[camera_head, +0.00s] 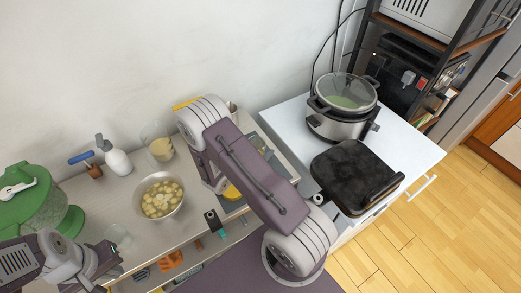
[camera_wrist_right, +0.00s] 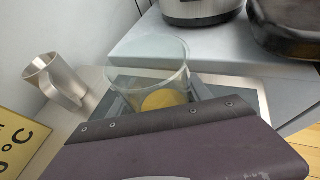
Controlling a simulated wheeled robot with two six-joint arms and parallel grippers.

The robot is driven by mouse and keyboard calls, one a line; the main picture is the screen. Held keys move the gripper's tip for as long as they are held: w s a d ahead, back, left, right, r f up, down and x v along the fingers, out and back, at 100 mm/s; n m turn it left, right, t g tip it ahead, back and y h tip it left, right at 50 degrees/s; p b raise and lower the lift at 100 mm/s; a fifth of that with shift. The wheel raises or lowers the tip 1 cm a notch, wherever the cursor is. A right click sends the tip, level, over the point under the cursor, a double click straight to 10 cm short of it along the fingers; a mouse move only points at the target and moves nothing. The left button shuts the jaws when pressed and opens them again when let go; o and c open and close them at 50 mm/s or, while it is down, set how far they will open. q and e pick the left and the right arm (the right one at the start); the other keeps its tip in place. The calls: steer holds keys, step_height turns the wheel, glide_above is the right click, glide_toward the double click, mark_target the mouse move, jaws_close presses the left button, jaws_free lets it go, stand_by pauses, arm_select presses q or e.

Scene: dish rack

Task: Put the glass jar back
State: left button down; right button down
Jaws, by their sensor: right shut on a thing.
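A clear glass jar (camera_wrist_right: 150,62) stands out in the right wrist view, tilted, its open rim toward the top. My right gripper (camera_wrist_right: 165,90) is shut on the jar, with grey fingers on either side of its lower part. A yellow round thing (camera_wrist_right: 163,99) shows in or through the jar's bottom; I cannot tell which. In the head view my right arm hides most of the right gripper and jar. My left gripper (camera_head: 111,273) is at the lower left, its fingers apart and empty, near a clear glass (camera_head: 119,236).
A bowl of food (camera_head: 160,197), a glass jug (camera_head: 158,143), a white bottle (camera_head: 117,158) and a green-lidded container (camera_head: 45,205) stand on the counter. A metal mug (camera_wrist_right: 57,80) is beside the jar. A cooker (camera_head: 343,105) and a black grill (camera_head: 355,176) occupy the white cabinet.

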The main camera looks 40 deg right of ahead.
steer(key=shift+f+b, duration=0.3)
steer(key=shift+f, duration=0.2)
steer(key=shift+f+b, duration=0.3)
steer(key=shift+b, duration=0.05)
steer(key=shift+c, duration=2)
jaws_free()
steer(key=v, duration=0.9)
steer(key=shift+a, duration=0.1)
